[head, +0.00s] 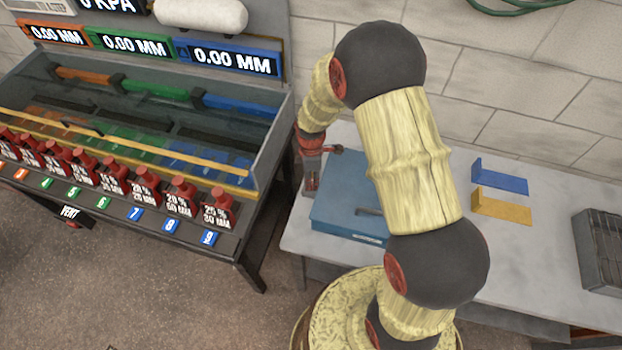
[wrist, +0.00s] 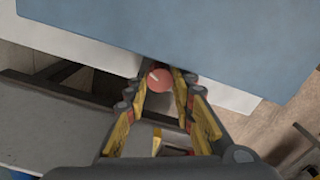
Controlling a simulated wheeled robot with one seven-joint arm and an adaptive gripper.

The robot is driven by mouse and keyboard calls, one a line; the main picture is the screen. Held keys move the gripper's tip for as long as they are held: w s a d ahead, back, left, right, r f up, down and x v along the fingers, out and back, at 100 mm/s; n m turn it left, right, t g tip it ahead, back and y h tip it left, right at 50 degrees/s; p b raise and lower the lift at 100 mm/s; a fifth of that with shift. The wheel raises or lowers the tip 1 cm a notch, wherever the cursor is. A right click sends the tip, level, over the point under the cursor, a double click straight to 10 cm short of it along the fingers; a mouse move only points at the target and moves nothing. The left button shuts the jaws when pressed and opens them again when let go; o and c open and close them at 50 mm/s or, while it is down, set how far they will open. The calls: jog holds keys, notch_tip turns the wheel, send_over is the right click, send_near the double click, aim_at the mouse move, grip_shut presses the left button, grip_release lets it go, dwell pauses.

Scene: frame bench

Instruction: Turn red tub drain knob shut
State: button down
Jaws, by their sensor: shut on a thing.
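The red knob (wrist: 158,80) is round with a pale line on its face. In the wrist view it sits between the fingertips of my gripper (wrist: 161,84), which is shut on it. The pale line slants toward the upper left. The blue tub (wrist: 220,35) fills the top of the wrist view, and the knob is at its edge. In the head view the blue tub (head: 340,205) stands on the pale table, and my gripper (head: 311,186) is at its left side. The knob cannot be made out in the head view.
The pale table (head: 510,260) also bears a blue bracket (head: 502,180), a yellow bracket (head: 505,207) and a grey rack (head: 600,250). A tank bench with red weights (head: 218,207) stands at the left, across a narrow gap from the table. A block wall is behind.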

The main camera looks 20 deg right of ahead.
jog(key=c, duration=1.5)
grip_release()
